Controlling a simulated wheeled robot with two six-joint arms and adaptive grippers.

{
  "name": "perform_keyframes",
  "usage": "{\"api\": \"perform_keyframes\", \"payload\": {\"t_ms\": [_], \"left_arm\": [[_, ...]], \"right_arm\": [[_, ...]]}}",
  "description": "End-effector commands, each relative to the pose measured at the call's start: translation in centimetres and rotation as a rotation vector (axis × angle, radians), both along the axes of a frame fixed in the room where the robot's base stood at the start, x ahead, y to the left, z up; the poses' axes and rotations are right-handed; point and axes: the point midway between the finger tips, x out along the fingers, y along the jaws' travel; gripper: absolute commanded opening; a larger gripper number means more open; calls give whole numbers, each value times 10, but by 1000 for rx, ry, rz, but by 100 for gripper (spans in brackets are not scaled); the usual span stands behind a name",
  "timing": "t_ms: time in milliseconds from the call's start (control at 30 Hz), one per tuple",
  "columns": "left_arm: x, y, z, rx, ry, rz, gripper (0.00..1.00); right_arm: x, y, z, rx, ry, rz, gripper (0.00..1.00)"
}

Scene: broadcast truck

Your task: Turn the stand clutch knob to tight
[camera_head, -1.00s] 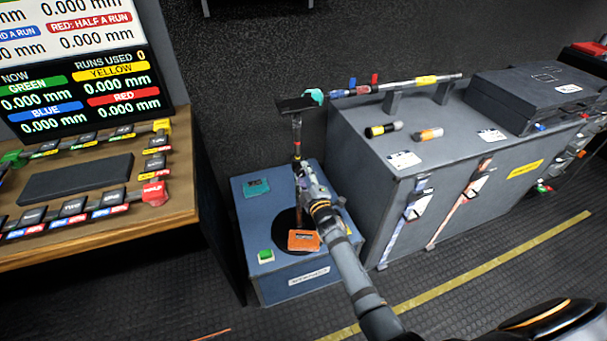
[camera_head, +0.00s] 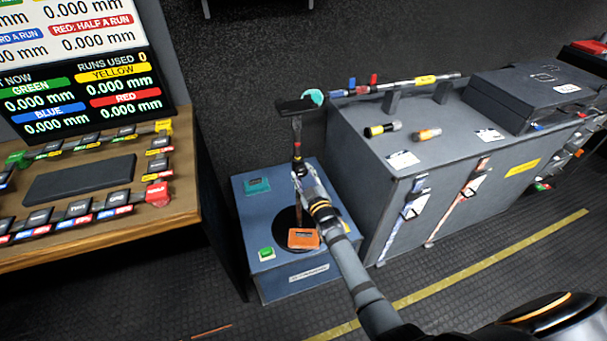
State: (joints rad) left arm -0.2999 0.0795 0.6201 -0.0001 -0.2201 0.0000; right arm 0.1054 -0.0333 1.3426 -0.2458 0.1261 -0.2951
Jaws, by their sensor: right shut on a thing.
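The stand is a thin upright post (camera_head: 297,133) with a dark head (camera_head: 295,104) and a teal piece (camera_head: 314,97) at its top. It rises from a dark round base on a grey-blue box (camera_head: 275,280). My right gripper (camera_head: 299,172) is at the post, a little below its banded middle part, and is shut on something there. The clutch knob is not clearly visible; the gripper's fingers cover that spot, so I cannot tell its setting. My left gripper is not in view.
The box top carries an orange block (camera_head: 302,239), a green button (camera_head: 266,253) and a teal block (camera_head: 257,186). A grey cabinet (camera_head: 385,190) with a dark case (camera_head: 535,95) stands close on the right. A wooden console (camera_head: 190,215) stands left.

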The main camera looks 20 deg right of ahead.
Motion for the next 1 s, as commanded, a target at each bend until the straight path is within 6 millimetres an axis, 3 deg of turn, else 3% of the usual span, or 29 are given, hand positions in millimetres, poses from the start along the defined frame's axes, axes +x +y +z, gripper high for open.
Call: {"api": "perform_keyframes", "payload": {"t_ms": [500, 533, 667, 1000], "left_arm": [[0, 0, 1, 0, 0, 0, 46], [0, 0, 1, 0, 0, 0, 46], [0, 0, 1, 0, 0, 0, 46], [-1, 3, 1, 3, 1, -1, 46]], "right_arm": [[-1, 0, -2, 17, 5, 0, 7], [-1, 0, -2, 17, 5, 0, 43], [0, 0, -2, 16, 4, -1, 60], [-2, 0, -1, 16, 2, 0, 62]]}}
